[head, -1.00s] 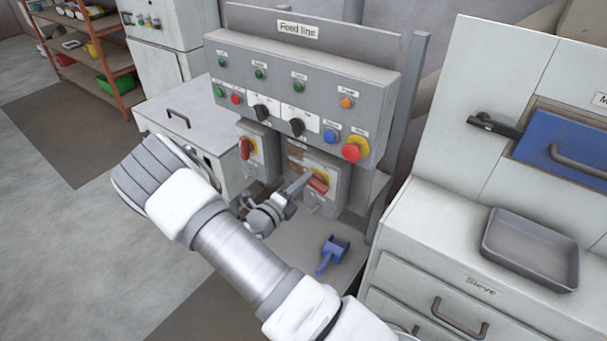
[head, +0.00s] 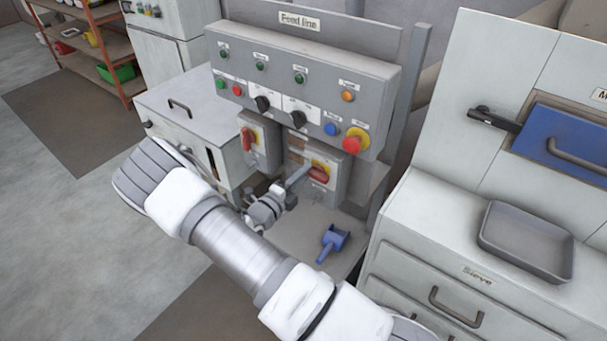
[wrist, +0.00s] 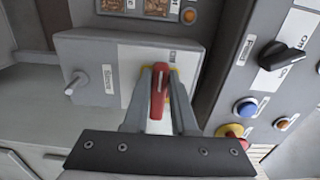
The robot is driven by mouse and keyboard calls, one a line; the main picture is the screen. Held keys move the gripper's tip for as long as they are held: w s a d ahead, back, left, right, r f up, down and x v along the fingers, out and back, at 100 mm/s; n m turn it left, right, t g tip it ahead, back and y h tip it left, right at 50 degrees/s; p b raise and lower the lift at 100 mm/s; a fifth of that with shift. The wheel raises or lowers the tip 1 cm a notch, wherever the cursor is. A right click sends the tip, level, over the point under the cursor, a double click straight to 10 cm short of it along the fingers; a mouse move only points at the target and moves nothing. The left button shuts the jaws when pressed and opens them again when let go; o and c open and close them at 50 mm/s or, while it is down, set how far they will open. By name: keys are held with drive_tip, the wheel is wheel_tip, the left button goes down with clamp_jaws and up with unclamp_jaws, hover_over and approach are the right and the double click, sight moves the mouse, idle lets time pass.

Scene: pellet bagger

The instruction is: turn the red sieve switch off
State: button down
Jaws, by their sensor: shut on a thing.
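The red sieve switch (head: 318,173) is a red handle on a yellow plate, on the front of the right-hand grey switch box under the feed line panel. My gripper (head: 303,174) is at this box, reaching in from the left. In the wrist view the red switch handle (wrist: 159,90) stands between the two fingers of my gripper (wrist: 158,85), which are shut on it. The handle lies along the finger direction there. The yellow plate shows only in part behind the fingers.
A second red switch (head: 247,139) is on the box to the left. The feed line panel (head: 297,90) with buttons, knobs and a red emergency stop (head: 354,142) overhangs above. A blue scoop (head: 333,242) lies below. A grey tray (head: 526,241) sits on the right cabinet.

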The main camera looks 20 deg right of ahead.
drive_tip(key=c, duration=0.8)
unclamp_jaws()
drive_tip(key=shift+s+d+f, duration=0.15)
drive_tip(key=shift+s+f, duration=0.05)
drive_tip(key=shift+s, duration=0.05)
drive_tip(key=shift+c, duration=0.2)
drive_tip(key=shift+o, duration=0.6)
drive_tip(key=shift+w+r, duration=0.1)
drive_tip(key=b+v, duration=0.2)
drive_tip(key=v, duration=1.5)
drive_tip(key=shift+a, duration=0.25)
